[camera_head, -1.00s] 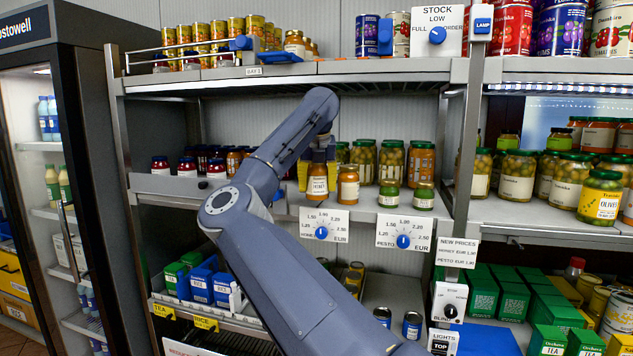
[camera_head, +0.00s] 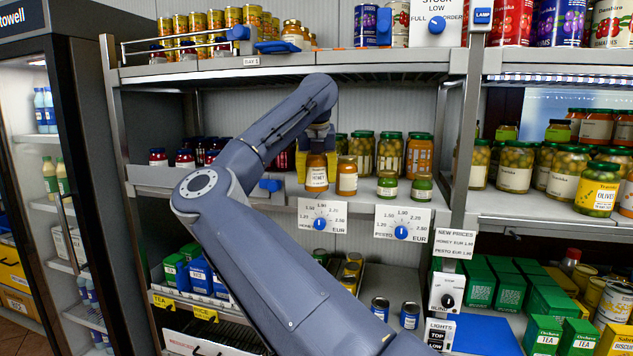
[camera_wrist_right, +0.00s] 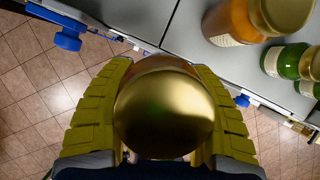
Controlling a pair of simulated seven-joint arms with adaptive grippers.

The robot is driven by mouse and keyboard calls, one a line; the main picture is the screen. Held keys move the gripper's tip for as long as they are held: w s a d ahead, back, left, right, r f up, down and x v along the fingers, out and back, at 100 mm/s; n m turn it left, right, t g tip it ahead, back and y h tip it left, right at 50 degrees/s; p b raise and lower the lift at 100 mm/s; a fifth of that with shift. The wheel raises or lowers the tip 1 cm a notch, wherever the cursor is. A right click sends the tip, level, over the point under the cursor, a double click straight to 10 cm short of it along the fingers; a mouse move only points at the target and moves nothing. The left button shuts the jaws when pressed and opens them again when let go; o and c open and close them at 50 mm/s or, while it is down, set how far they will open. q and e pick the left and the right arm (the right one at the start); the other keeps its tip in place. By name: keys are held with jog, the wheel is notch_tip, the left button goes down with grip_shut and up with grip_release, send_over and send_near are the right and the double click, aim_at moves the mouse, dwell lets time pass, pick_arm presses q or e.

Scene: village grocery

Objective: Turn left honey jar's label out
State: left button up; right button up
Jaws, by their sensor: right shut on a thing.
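The left honey jar (camera_head: 317,174) is at the front of the middle shelf, with a pale label reading HONEY facing the head camera. My right gripper (camera_head: 316,160) comes down over it, its yellow fingers shut on either side. I cannot tell whether the jar's base touches the shelf. A second honey jar (camera_head: 347,177) stands just right of it, apart from the fingers. My left gripper is not in view.
A price card (camera_head: 322,216) with a blue knob hangs on the shelf edge below. A blue clip (camera_head: 270,185) is left of the gripper. The upper shelf (camera_head: 380,70) is overhead.

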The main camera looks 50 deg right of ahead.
jog(key=w+d, duration=0.2)
jog(key=w+d+f, duration=0.1)
jog(key=w+d, duration=0.1)
jog(key=d, duration=0.1)
jog(key=w+d+f, duration=0.1)
jog(key=w+d, duration=0.1)
jog(key=w, duration=0.1)
jog(key=shift+w+d+f, duration=0.1)
jog(key=shift+d, duration=0.25)
jog(key=shift+w+d+f, duration=0.55)
jog(key=shift+m+g, duration=0.5)
jog(key=shift+m, duration=1.1)
jog(key=shift+f, duration=0.2)
jog(key=o, duration=1.6)
jog(key=shift+f, duration=0.1)
jog(key=shift+o, duration=0.2)
